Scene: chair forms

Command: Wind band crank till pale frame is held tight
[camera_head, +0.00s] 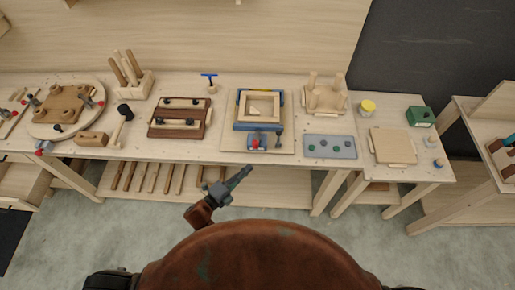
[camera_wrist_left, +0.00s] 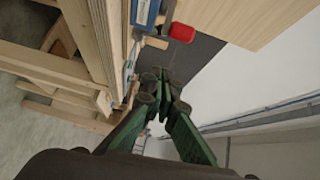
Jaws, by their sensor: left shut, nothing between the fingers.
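The wrist view shows a blue part (camera_wrist_left: 146,12) and a red knob (camera_wrist_left: 182,32) at the top. My left gripper (camera_head: 247,170) is shut and empty, in front of the bench edge and apart from the crank. Its green fingers (camera_wrist_left: 163,84) come together below the red knob. My right gripper is not in view.
A dark slatted tray (camera_head: 178,133) stands left of the frame. A grey tray (camera_head: 330,155) with small round pieces and an upturned pale stool form (camera_head: 326,105) stand to the right. Rods lie on the shelf below. Open floor lies before the bench.

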